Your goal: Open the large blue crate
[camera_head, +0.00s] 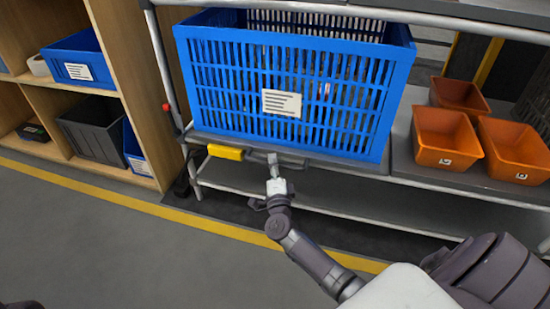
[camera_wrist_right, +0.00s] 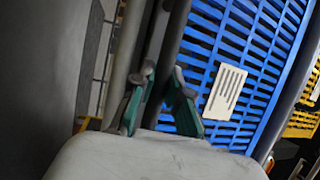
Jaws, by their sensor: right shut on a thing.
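The large blue crate (camera_head: 215,80) is a slatted box with an open top and a white label. It sits on a grey tray or shelf with a bar along its front edge. My right gripper (camera_head: 273,162) is below the crate's front and is shut on the grey handle bar (camera_head: 295,160). In the right wrist view, the fingers of my right gripper (camera_wrist_right: 163,78) are around the grey bar (camera_wrist_right: 160,45), and the blue crate (camera_wrist_right: 215,52) is beyond, apart from them.
A yellow block (camera_head: 225,152) is on the bar left of my right gripper. Several orange bins (camera_head: 447,140) stand on the shelf at right. A wooden shelf (camera_head: 125,70) with blue and grey bins is at left. The floor in front is clear.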

